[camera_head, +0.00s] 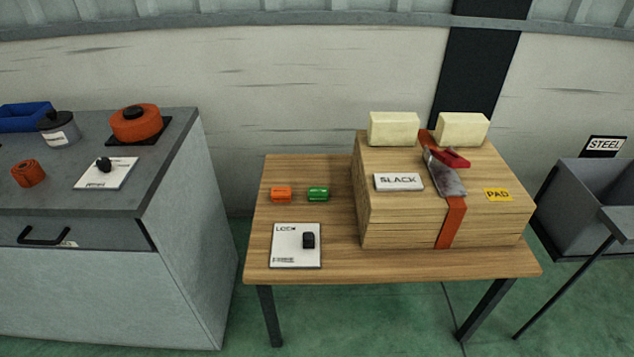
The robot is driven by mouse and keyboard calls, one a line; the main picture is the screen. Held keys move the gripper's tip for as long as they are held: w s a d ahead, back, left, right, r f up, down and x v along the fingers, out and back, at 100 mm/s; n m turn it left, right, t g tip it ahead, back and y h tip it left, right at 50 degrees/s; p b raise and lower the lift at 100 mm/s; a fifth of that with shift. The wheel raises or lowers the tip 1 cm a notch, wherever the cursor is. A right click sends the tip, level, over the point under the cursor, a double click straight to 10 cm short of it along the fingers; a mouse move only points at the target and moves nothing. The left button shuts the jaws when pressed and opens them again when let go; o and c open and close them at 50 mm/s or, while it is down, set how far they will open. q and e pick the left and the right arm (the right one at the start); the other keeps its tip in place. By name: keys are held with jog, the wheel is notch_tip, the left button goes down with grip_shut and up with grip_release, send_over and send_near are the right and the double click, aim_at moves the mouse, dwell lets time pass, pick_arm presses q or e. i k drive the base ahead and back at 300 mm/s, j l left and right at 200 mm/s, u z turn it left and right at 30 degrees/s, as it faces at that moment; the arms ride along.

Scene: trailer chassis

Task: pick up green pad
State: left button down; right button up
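The green pad (318,194) is a small green block lying on the wooden table (390,263). It sits just right of a similar orange block (281,195), with a narrow gap between them. Both are left of the stack of boards and behind the white LOCK plate. Nothing covers the green pad. Neither of my grippers shows in the head view.
A strapped board stack (400,225) fills the table's right side, carrying two cream blocks, a SLACK sign (398,182) and a metal buckle (444,174). The LOCK plate (292,256) with a black knob lies in front. A grey cabinet (185,240) stands left; a STEEL bin (590,205) stands right.

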aim_at(316, 194)
jog(key=i+l, duration=0.15)
jog(key=l, duration=0.2)
jog(key=i+l, duration=0.2)
jog(key=l, duration=0.15)
jog(key=i+l, duration=0.15)
jog(key=l, duration=0.2)
